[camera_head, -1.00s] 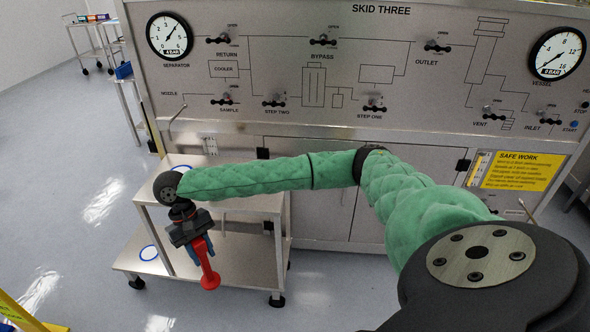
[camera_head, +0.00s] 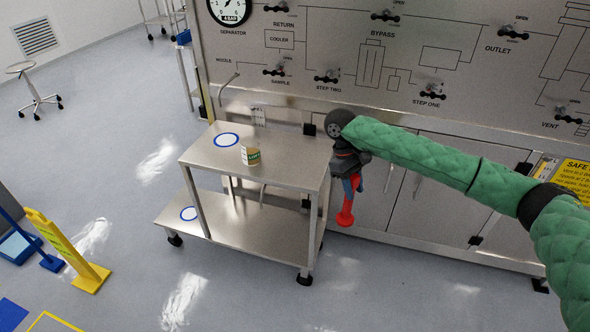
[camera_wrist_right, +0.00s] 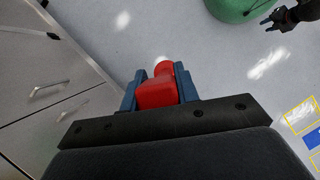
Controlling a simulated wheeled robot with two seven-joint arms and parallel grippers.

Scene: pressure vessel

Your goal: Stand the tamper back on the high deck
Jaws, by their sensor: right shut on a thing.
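The red tamper (camera_head: 346,208) hangs below my right gripper (camera_head: 352,180), just right of the cart. My right gripper is shut on it; in the right wrist view the tamper (camera_wrist_right: 158,92) sits between the blue fingers. The high deck (camera_head: 205,155) is the steel upper shelf of the cart, with a blue-edged white ring (camera_head: 226,140) near its back left. The gripper is beside the deck's right edge, not over the ring. A dark gripper (camera_wrist_right: 282,18), probably my left one, shows small at the right wrist view's top right; its jaws are unclear.
The skid panel (camera_head: 330,40) rises behind. A yellow floor sign (camera_head: 68,250) stands at left.

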